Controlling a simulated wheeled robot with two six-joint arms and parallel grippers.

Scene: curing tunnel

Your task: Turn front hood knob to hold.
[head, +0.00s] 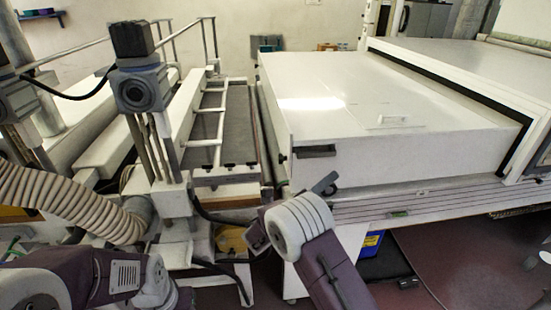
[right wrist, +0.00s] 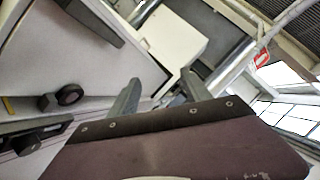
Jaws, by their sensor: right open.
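The large white hood (head: 370,90) has a dark handle (head: 316,151) on its front face. In the right wrist view, a black round knob (right wrist: 68,96) sits on the pale front, left of my right gripper (right wrist: 160,90). A second dark round part (right wrist: 26,144) is lower left, by a dark bar. Which of them is the front hood knob, and its setting, I cannot tell. My right gripper is open and empty, with its two fingers apart and not touching the knob. My left gripper is not visible.
A ledge (head: 430,203) runs below the hood. A framed conveyor (head: 225,130) and a post-mounted unit (head: 145,90) stand to the left, with a ribbed hose (head: 65,195). A blue box (head: 371,243) is under the ledge. Open floor (head: 470,260) lies at lower right.

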